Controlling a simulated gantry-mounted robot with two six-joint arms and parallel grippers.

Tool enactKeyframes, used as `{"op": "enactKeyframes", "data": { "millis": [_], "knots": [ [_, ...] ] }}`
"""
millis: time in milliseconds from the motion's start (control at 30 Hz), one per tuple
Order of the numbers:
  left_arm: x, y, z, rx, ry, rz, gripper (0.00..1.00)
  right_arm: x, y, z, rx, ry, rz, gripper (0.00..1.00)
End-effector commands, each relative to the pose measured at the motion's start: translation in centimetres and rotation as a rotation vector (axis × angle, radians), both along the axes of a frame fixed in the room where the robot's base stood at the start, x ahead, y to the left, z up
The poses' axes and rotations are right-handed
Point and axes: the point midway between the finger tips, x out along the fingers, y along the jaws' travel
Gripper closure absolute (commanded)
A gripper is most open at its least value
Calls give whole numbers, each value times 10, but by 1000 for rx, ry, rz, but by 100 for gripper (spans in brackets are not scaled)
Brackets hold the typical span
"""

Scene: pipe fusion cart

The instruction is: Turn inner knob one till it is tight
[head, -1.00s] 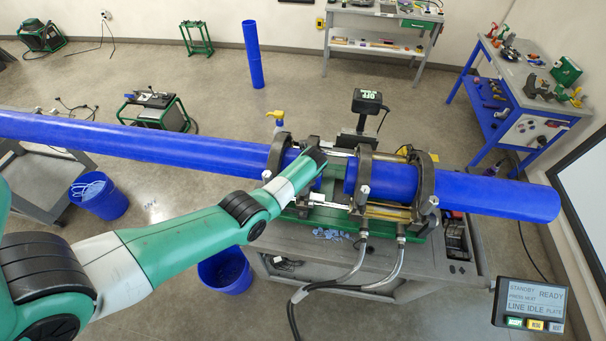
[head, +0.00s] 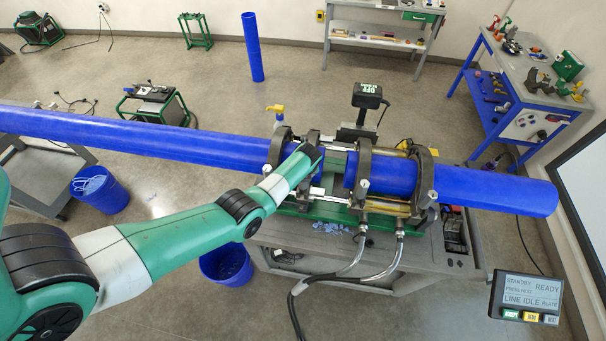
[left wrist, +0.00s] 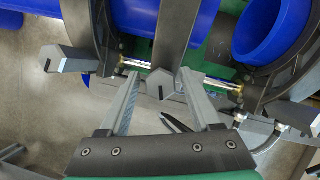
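In the left wrist view, a dark grey clamp bar ends in an angular knob (left wrist: 164,84) between the two grey fingers of my left gripper (left wrist: 161,90). The gripper is open, its fingertips on either side of the knob. A gap shows on the finger sides; I cannot tell whether either tip touches. In the head view my left arm reaches the fusion machine's inner clamps, and its wrist hides much of the left inner one (head: 311,139). The right inner clamp (head: 361,158) is clear of the arm. My right gripper is not in view.
A long blue pipe (head: 150,133) and a shorter blue pipe (head: 480,190) lie in the clamps with a gap between them. Another knob (left wrist: 56,62) stands left of the gripper. Hoses (head: 385,268) hang from the cart's front. A status screen (head: 530,298) is at lower right.

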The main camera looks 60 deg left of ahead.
Motion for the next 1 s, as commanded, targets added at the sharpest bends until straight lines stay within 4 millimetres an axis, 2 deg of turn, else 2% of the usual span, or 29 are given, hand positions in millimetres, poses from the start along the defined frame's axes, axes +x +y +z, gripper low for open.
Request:
{"op": "enactKeyframes", "data": {
  "millis": [367, 567, 667, 800, 1000],
  "knots": [
    [1, 0, 2, 2, -1, 0, 29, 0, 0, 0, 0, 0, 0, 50],
    [0, -6, 16, 4, -5, 0, 29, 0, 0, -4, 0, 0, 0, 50],
    [-3, -12, 29, 3, -5, -2, 29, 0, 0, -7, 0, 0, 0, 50],
    [-6, -24, 63, 3, -7, -1, 29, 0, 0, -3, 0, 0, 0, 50],
    [-11, -38, 97, 1, -3, 0, 29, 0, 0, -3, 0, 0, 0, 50]
  ]
}}
